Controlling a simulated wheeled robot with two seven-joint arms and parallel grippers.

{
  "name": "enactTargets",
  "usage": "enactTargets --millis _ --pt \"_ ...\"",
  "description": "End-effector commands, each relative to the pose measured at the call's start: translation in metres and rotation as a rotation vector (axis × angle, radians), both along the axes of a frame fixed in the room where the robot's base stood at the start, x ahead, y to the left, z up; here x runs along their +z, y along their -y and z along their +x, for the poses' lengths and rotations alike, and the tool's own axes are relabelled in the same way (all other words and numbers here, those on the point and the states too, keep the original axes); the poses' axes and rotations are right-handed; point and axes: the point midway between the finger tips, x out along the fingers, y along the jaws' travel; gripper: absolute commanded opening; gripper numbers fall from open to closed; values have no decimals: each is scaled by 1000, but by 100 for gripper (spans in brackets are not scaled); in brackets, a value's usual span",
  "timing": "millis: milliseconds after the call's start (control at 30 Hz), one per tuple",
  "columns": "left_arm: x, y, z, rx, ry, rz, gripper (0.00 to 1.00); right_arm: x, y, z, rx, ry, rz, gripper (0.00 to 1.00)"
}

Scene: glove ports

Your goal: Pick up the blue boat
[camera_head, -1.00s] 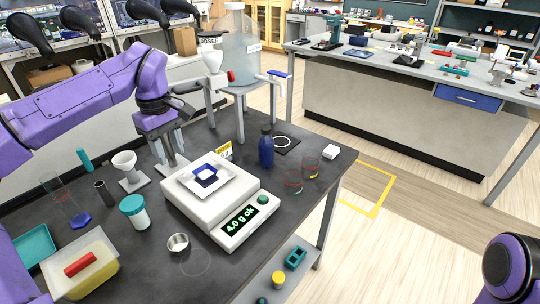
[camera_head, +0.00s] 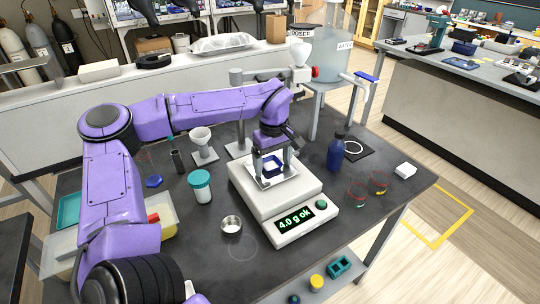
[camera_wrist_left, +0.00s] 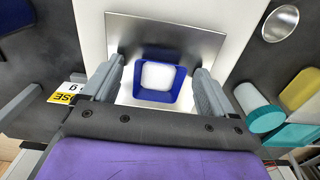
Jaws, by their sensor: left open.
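The blue boat (camera_wrist_left: 158,97) is a small square blue dish holding white material. It sits on the silver pan (camera_wrist_left: 180,28) of the white scale (camera_head: 262,205), whose display reads "4.0 g ok". In the head view the boat (camera_head: 272,169) is partly hidden by my gripper. My left gripper (camera_head: 273,160) points down over the pan. In the left wrist view its fingers (camera_wrist_left: 156,88) are open, one on each side of the boat, with small gaps between fingers and boat. My right gripper is not in view.
A blue bottle (camera_head: 336,152) stands right of the scale. A white funnel on a stand (camera_head: 203,143) and a teal-lidded jar (camera_head: 201,187) are to its left. A metal cup (camera_head: 231,226) is in front. Glass beakers (camera_head: 357,193) stand further right.

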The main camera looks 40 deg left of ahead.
Motion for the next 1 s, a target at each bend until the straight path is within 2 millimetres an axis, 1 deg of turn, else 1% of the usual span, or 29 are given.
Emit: enactTargets --millis 133,167,200,267,300,333,433,467,667,767,867,933,1000 --pt "0 0 0 0 0 0 87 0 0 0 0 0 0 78" --pt "0 0 0 0 0 1 80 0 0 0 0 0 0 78" --pt "0 0 0 0 0 0 67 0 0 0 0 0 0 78" --pt "0 0 0 0 0 1 48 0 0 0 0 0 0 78" --pt "0 0 0 0 0 1 35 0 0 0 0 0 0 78" --pt "0 0 0 0 0 1 30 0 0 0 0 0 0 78" --pt "0 0 0 0 0 0 30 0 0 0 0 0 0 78" --pt "0 0 0 0 0 0 25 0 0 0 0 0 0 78" --pt "1 0 0 0 0 1 25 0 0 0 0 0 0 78" --pt "6 0 0 0 1 1 25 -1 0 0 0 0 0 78" --pt "18 0 1 0 4 2 25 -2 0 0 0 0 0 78" --pt "33 0 1 0 5 3 25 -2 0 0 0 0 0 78" --pt "45 10 -7 -3 6 1 25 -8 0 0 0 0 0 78"
